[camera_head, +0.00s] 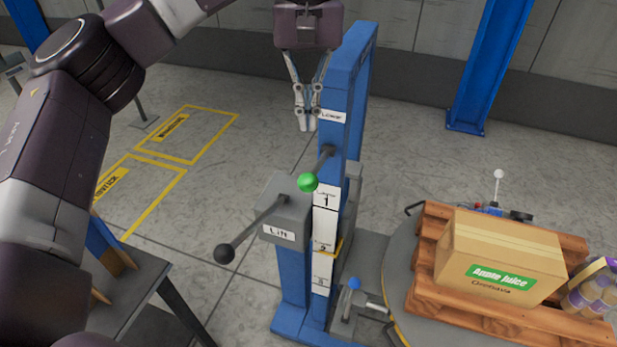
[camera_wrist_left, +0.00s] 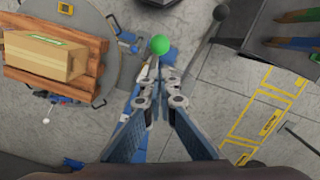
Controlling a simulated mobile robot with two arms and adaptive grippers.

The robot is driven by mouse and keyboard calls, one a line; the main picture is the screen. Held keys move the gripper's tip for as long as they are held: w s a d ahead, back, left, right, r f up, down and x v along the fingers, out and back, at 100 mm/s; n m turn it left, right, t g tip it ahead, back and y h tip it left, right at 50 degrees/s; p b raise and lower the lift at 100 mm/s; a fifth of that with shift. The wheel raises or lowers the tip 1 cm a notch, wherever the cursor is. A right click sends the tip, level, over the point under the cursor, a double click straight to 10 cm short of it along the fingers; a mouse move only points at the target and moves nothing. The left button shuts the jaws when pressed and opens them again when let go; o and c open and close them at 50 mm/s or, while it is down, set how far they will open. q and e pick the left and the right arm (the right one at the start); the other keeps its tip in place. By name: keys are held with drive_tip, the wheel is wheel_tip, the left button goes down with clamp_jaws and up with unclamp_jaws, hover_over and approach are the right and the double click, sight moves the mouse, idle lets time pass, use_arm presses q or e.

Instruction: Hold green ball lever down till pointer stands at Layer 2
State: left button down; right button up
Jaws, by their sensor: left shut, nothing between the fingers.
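The green ball (camera_head: 308,182) sits on the end of a dark lever on the blue post (camera_head: 348,85), under a sign that seems to read "Lower". It also shows in the left wrist view (camera_wrist_left: 160,44), just beyond the fingertips. My left gripper (camera_head: 305,126) is shut and empty, pointing down above the green ball and apart from it. The layer scale (camera_head: 325,225) carries labels 1, 2 and 3 from top to bottom. A yellow pointer (camera_head: 338,248) stands around label 2; its exact alignment is too small to tell. My right gripper is not in view.
A black ball lever (camera_head: 224,253) sticks out left of the grey box marked "Lift" (camera_head: 279,236). A wooden pallet (camera_head: 425,250) with an Apple Juice carton (camera_head: 500,250) stands on a round table at right. Open floor with yellow markings (camera_head: 185,150) lies left of the post.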

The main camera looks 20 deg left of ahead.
sight(318, 165)
use_arm(q)
drive_tip(key=shift+s+d+f+p, duration=0.15)
drive_tip(key=shift+s+f+p, duration=0.1)
drive_tip(key=shift+s+f, duration=0.25)
drive_tip(key=shift+s+d+f+p, duration=0.15)
drive_tip(key=shift+s+f+p, duration=0.1)
drive_tip(key=shift+s, duration=0.4)
drive_tip(key=shift+f, duration=0.1)
drive_tip(key=f+b, duration=0.6)
drive_tip(key=f, duration=0.1)
drive_tip(key=shift+s+d, duration=0.15)
drive_tip(key=shift+s, duration=0.15)
drive_tip(key=shift+r, duration=0.1)
